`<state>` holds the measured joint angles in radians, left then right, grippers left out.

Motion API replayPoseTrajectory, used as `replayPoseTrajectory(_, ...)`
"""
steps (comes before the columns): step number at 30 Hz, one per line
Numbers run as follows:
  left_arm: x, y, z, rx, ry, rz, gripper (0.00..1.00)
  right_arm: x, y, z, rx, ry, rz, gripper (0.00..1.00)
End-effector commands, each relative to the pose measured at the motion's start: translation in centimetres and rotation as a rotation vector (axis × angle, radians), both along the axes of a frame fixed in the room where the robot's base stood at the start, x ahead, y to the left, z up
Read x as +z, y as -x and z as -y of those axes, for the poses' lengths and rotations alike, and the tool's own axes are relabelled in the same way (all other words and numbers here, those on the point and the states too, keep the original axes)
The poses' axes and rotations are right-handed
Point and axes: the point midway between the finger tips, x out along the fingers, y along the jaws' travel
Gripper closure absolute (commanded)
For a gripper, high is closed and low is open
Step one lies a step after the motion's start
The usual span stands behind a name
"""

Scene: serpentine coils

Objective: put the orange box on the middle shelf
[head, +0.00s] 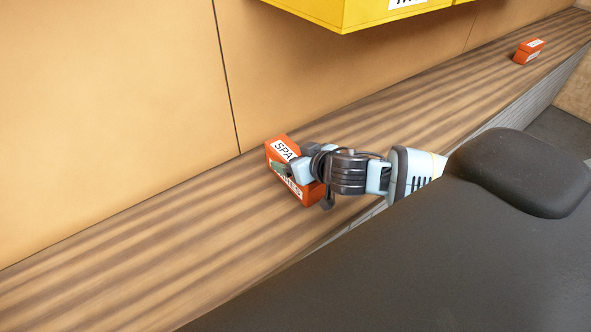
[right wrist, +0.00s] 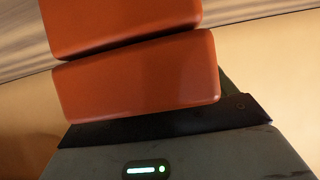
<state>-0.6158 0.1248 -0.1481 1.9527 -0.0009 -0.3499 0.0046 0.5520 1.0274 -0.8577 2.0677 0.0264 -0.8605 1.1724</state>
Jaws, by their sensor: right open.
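An orange box (head: 275,152) with a white label reading "SPA" stands on a wood-grain ledge (head: 130,250), near the back panel. My right gripper (head: 294,172) is at the box's near right side, open, with its fingers at the box and hiding part of it. In the right wrist view the orange box (right wrist: 140,85) fills the upper middle, close to the gripper, with a dark groove between two orange parts. I cannot tell whether the fingers touch it. My left gripper is not in view. I cannot tell which surface is the middle shelf.
A second, smaller-looking orange box (head: 526,52) with white labels stands far along the ledge at the right. A yellow bin (head: 345,14) hangs over the ledge at the top. A tan panel (head: 110,110) backs the ledge. The ledge is clear left of the box and between the two boxes.

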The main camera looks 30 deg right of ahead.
Motion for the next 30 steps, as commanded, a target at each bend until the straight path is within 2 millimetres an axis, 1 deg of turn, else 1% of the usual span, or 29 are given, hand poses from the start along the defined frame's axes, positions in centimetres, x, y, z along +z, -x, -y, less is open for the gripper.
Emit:
replayPoseTrajectory(3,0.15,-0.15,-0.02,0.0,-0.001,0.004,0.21,-0.21,-0.51,-0.08,0.0,0.001,0.001,0.17)
replayPoseTrajectory(10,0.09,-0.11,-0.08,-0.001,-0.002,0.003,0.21,-0.3,-0.53,-0.08,0.001,0.0,0.0,0.17)
replayPoseTrajectory(25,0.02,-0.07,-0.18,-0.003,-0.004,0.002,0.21,-0.31,-0.5,-0.07,0.001,0.0,0.0,0.83)
replayPoseTrajectory(26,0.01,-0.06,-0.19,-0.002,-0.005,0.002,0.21,-0.11,-0.57,-0.08,0.002,0.001,0.004,0.84)
replayPoseTrajectory(30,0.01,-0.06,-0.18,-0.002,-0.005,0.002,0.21,-0.12,-0.57,-0.07,0.002,0.001,0.004,0.84)
